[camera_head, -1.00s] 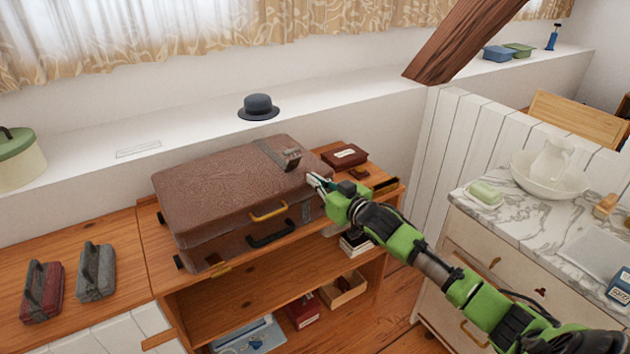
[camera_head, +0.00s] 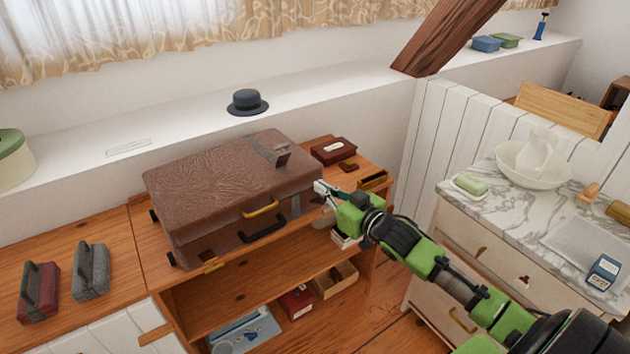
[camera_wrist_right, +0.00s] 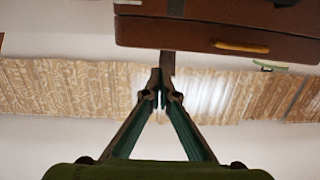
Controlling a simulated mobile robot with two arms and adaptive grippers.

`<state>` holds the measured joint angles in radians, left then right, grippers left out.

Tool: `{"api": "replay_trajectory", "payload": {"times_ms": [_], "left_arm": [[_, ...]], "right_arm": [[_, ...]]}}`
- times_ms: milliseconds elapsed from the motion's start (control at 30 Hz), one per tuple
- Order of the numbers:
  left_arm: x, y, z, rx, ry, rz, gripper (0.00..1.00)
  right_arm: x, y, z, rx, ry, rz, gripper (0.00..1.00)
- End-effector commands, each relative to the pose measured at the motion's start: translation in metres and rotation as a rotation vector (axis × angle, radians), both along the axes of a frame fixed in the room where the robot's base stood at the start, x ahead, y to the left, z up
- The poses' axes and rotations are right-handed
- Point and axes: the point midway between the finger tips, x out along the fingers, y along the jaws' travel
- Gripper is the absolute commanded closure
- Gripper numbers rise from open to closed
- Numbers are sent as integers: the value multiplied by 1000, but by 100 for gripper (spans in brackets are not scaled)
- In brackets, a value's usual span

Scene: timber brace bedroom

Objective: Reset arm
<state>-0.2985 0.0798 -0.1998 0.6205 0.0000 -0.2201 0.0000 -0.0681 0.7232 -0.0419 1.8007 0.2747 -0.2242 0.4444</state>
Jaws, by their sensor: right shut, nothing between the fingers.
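My right gripper (camera_head: 322,188) is at the right end of the brown suitcase (camera_head: 225,180), on the end of my green right arm. Its fingers are together and hold nothing, as the right wrist view (camera_wrist_right: 160,85) also shows. In the head view I cannot tell whether the fingertips touch the suitcase. The suitcase lies flat on the wooden shelf unit (camera_head: 225,290), with its lid down or nearly down. It has a yellow handle (camera_head: 260,207) and a black handle (camera_head: 262,230) on its front. My left gripper is not in view.
A marble-topped washstand (camera_head: 500,230) with a bowl (camera_head: 535,165) stands to the right. A dark red box (camera_head: 333,151) sits behind my gripper. A hat (camera_head: 247,103) is on the ledge.

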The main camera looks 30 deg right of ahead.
Motion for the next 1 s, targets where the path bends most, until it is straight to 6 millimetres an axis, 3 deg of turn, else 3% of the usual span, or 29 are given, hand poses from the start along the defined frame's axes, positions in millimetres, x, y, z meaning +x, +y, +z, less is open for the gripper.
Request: {"api": "replay_trajectory", "payload": {"times_ms": [400, 467, 533, 667, 767, 867, 1000], "left_arm": [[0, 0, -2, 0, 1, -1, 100], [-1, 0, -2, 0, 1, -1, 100], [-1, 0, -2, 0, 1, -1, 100], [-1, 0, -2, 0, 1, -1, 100], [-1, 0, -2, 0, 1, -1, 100], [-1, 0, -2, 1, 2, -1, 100], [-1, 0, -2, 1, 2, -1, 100]], "right_arm": [[-13, -2, -5, 0, 0, -1, 100], [-13, -4, -13, -1, 12, -8, 100], [-15, -10, -35, -3, 45, -26, 100], [-29, -26, -111, -17, 160, -81, 100], [-52, -34, -184, -35, 276, -120, 100], [-83, -37, -255, -56, 395, -146, 100], [-140, -27, -347, -84, 563, -161, 100]]}}
